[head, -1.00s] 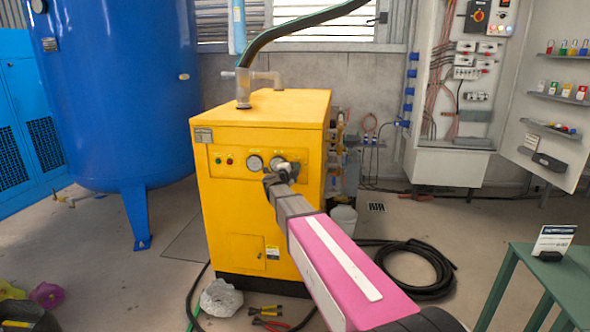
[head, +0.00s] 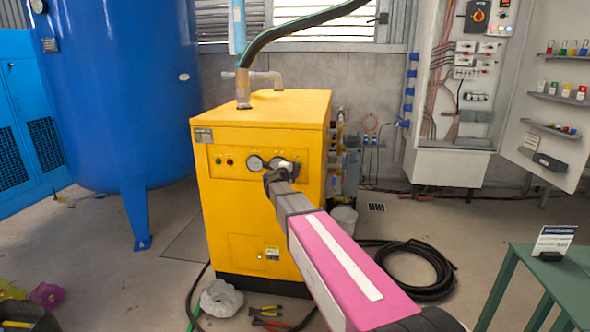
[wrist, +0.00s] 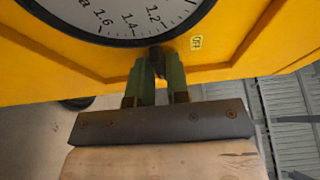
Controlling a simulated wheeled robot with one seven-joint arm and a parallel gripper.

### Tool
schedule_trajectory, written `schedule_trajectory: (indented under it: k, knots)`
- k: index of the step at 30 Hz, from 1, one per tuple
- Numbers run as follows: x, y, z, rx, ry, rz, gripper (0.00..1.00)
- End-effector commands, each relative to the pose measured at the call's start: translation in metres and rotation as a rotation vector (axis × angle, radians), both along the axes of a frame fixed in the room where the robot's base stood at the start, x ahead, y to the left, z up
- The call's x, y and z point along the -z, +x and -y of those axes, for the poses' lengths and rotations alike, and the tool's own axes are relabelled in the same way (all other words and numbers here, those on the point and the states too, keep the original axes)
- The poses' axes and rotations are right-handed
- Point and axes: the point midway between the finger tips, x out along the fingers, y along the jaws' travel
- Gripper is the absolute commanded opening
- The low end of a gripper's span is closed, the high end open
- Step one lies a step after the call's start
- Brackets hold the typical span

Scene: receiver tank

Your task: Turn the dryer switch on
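The dryer is a yellow cabinet (head: 225,220) in the middle of the head view, with small lamps and round gauges on its front panel. In the wrist view, the dryer switch (wrist: 157,62) is a small dark knob below a large gauge (wrist: 125,15). A small label (wrist: 196,42), which seems to read OFF, is to its right. My gripper (wrist: 156,66) has its two green fingers on either side of the knob, closed on it as far as I can see. In the head view, my gripper and arm hide the switch. Which way the knob points is unclear.
A blue tank (head: 120,90) stands left of the dryer. A black hose coil (head: 415,268) and tools (head: 268,318) lie on the floor. A green table (head: 555,275) is at the right, and an open electrical cabinet (head: 455,100) is behind.

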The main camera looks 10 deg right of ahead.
Motion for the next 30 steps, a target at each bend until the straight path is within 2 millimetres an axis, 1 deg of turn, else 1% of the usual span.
schedule_trajectory:
  k: [1,2,10,14,17,24,30]
  knots:
    - [0.001,-0.001,0.000,0.001,0.001,0.000,0.32]
    - [0.001,-0.001,0.000,0.001,0.001,-0.001,0.38]
    - [0.000,-0.001,0.000,0.000,-0.002,-0.001,0.38]
    - [0.000,-0.007,-0.005,-0.001,-0.002,-0.001,0.38]
    - [0.000,-0.018,-0.014,-0.003,-0.003,-0.001,0.38]
    - [-0.001,-0.054,-0.043,-0.002,-0.002,-0.001,0.38]
    - [-0.001,-0.075,-0.062,0.000,-0.002,-0.001,0.38]
